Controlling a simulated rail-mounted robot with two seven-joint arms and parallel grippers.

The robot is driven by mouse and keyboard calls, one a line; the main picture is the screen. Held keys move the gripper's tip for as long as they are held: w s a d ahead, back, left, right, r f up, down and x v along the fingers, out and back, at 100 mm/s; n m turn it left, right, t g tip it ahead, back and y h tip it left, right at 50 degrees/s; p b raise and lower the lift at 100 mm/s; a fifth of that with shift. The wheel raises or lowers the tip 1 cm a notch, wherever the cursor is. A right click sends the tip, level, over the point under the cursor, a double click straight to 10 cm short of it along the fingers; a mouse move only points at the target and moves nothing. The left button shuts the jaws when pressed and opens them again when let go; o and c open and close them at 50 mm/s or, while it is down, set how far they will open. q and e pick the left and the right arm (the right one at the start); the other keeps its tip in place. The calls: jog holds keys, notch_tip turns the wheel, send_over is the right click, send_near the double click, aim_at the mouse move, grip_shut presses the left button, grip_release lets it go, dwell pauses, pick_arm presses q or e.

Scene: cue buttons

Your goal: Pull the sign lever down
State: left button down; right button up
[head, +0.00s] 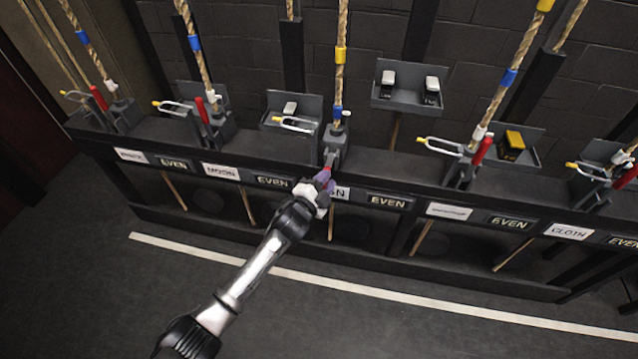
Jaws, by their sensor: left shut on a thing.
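The sign lever (329,160) is in the middle of the rail, at the foot of a rope with yellow and blue bands. Its label (341,193) is partly covered by my gripper, and only its last letters show. My left gripper (324,178) is shut on the lever's handle, whose lower end it hides. My right gripper is out of view.
Other red levers (202,110) (482,150) stand along the rail (375,165) at both sides, with ropes rising behind them. Small trays (410,102) hold black and white blocks. A white line (400,294) crosses the clear floor in front.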

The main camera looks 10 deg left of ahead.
pick_arm(q)
jog(key=shift+f, duration=0.15)
jog(key=c, duration=0.9)
grip_release()
jog(key=shift+c, duration=0.2)
jog(key=shift+s+a+p, duration=0.2)
jog(key=shift+s+p, duration=0.1)
jog(key=shift+s, duration=0.15)
jog(key=p+v, duration=0.4)
jog(key=v, duration=0.9)
jog(key=shift+w, duration=0.1)
